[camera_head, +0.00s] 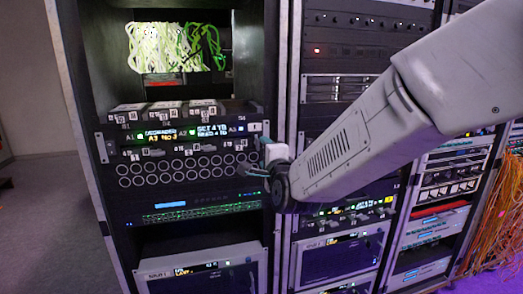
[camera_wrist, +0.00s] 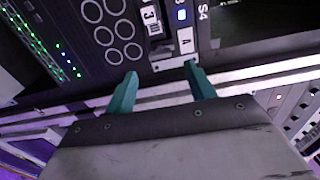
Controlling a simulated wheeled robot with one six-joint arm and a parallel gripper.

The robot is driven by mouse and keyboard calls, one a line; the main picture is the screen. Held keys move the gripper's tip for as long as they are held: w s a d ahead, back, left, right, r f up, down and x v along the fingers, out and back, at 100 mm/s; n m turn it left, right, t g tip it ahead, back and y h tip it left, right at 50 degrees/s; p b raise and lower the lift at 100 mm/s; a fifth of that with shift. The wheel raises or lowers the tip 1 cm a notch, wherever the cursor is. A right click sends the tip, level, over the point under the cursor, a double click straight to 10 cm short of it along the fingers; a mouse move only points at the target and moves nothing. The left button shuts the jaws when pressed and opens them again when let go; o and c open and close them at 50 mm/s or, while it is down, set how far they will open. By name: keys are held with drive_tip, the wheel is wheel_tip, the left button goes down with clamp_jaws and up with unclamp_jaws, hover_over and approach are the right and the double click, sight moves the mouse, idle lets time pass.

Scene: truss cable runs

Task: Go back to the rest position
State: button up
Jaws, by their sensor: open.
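My gripper (camera_wrist: 163,90) shows in the wrist view with two teal fingers spread apart and nothing between them. In the head view my gripper (camera_head: 258,170) is small and partly hidden by my wrist, at the right edge of the left rack (camera_head: 90,120). It is beside the panel with rows of round ports (camera_head: 185,170). Whether the fingers touch the panel cannot be told.
More racks (camera_head: 365,60) stand to the right, behind my arm. A bundle of green and white cables (camera_head: 165,47) fills the left rack's upper bay. Orange cables (camera_head: 500,220) hang at the far right. Open floor (camera_head: 45,215) lies at the left.

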drive_tip(key=shift+s+d, duration=0.2)
drive_tip(key=shift+s, duration=0.5)
wheel_tip(320, 180, down, 7)
drive_tip(key=s+n+g, duration=0.2)
drive_tip(key=n+g, duration=0.2)
drive_tip(key=n, duration=0.1)
drive_tip(key=s+d+f+n+g+h, duration=0.1)
drive_tip(key=s+d+f+n+g, duration=0.15)
drive_tip(key=s, duration=0.25)
drive_tip(key=s+d+f+n+g, duration=0.2)
drive_tip(key=s+f+n+g, duration=0.1)
drive_tip(key=s+g, duration=0.15)
drive_tip(key=s+d+r+n+g+h, duration=0.2)
drive_tip(key=s+d+r, duration=0.1)
drive_tip(key=s+d, duration=0.7)
drive_tip(key=s+d+r+n+g+h, duration=0.2)
drive_tip(key=s+d+r+g, duration=0.1)
drive_tip(key=s+d, duration=0.8)
drive_tip(key=s, duration=0.5)
drive_tip(key=shift+s+d+r, duration=0.2)
drive_tip(key=shift+d+r, duration=0.05)
drive_tip(key=shift+r, duration=0.15)
